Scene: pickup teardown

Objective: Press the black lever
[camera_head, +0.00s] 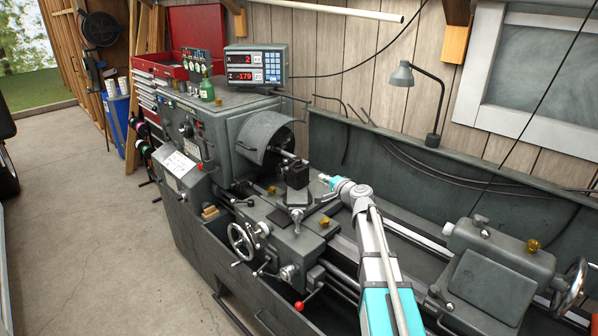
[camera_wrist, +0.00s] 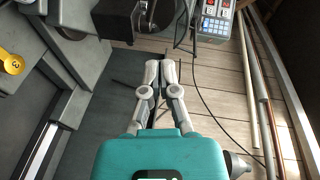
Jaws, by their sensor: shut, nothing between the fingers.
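My gripper (camera_head: 323,177) is up over the lathe bed, just right of the dark tool post (camera_head: 297,174). In the wrist view, the two grey fingers of my gripper (camera_wrist: 160,64) are together with nothing between them. The lathe (camera_head: 265,200) carries several handles and levers on its headstock and carriage. I cannot tell which of them is the black lever. A lever with a red knob (camera_head: 299,305) sticks out low at the front. In the wrist view the dark tool post (camera_wrist: 112,18) is at the top, apart from my fingers.
A readout box (camera_head: 256,65) stands on the headstock, beside a green bottle (camera_head: 206,88). The chuck guard (camera_head: 265,135) is left of the tool post. A desk lamp (camera_head: 435,110) rises at the back right. The tailstock (camera_head: 500,245) is at the right. Concrete floor (camera_head: 80,220) lies clear at the left.

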